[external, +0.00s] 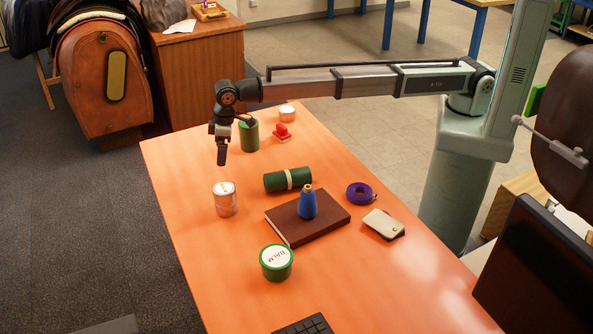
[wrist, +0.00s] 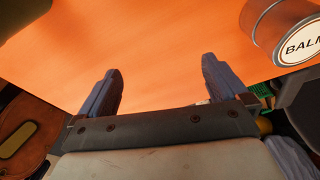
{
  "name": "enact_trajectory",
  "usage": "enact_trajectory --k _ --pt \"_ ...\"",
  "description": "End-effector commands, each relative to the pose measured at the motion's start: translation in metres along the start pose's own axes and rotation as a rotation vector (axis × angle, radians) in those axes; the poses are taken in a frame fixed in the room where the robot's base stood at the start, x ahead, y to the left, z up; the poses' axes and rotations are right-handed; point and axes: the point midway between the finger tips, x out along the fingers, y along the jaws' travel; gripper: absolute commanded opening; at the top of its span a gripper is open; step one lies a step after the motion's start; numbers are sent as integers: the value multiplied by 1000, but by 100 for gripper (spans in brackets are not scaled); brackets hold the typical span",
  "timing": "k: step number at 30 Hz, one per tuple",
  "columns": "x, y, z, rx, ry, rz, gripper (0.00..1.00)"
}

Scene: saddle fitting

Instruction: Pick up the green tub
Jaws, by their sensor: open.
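The green tub (external: 276,262) stands upright near the front of the orange table, with a white lid marked BALM and a green rim. My gripper (external: 222,155) hangs in the air near the table's far left part, well away from the tub. In the wrist view, my gripper (wrist: 160,65) has its two fingers spread with only table surface between them. A metallic tin (external: 225,198) stands below and in front of my gripper. A tin with a BALM label (wrist: 285,28) at the wrist view's upper right looks coppery, not green. I cannot make out the green tub there.
A brown book (external: 285,225) carries a blue bottle (external: 307,203), behind the tub. A green roll (external: 288,179), purple tape (external: 360,194), pale wallet-like item (external: 384,223) and dark green cup (external: 249,138) also lie about. A keyboard (external: 304,325) is at the front. Table left of the tub is clear.

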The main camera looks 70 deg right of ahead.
Motion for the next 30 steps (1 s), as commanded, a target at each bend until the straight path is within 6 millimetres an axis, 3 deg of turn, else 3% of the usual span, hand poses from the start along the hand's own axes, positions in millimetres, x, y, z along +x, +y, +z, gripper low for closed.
enact_trajectory --k 1,8,15,18,24,30 --pt "-6 -34 -1 -46 -11 -5 100" --pt "-34 -162 16 -238 -60 -23 100" --pt "-69 -297 55 -446 -114 -37 100" --pt "-82 -344 74 -522 -134 -41 100" --pt "-102 -403 103 -623 -158 -46 100" --pt "-105 -420 114 -653 -168 -47 100"
